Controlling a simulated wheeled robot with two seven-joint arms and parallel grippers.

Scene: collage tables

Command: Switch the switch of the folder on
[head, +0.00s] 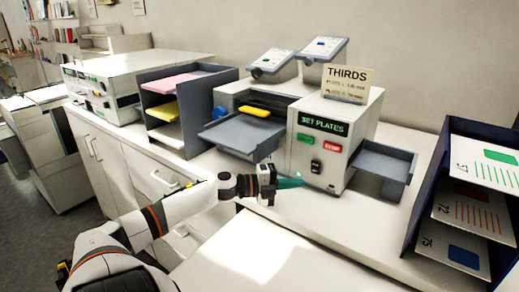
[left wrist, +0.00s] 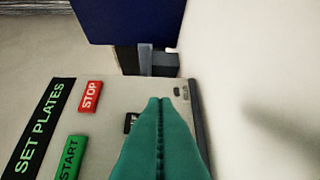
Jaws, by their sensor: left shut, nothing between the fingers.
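The folder (head: 305,160) is a white machine on the counter, with a display reading SET PLATES, a green START button (head: 305,143) and a red STOP button (head: 331,147). Its black switch (head: 315,167) sits below these buttons. My left gripper (head: 298,182) is shut and empty, its teal fingertips just left of and slightly below the switch in the head view. In the left wrist view the shut teal fingers (left wrist: 160,105) cover part of the switch (left wrist: 129,122); its position and any contact cannot be told. My right gripper is not in view.
A grey tray (head: 386,178) juts from the folder's right side, and another (head: 238,137) from its left. A THIRDS sign (head: 346,84) stands on top. A dark rack with printed cards (head: 470,207) stands at right. The white counter in front (head: 250,248) is clear.

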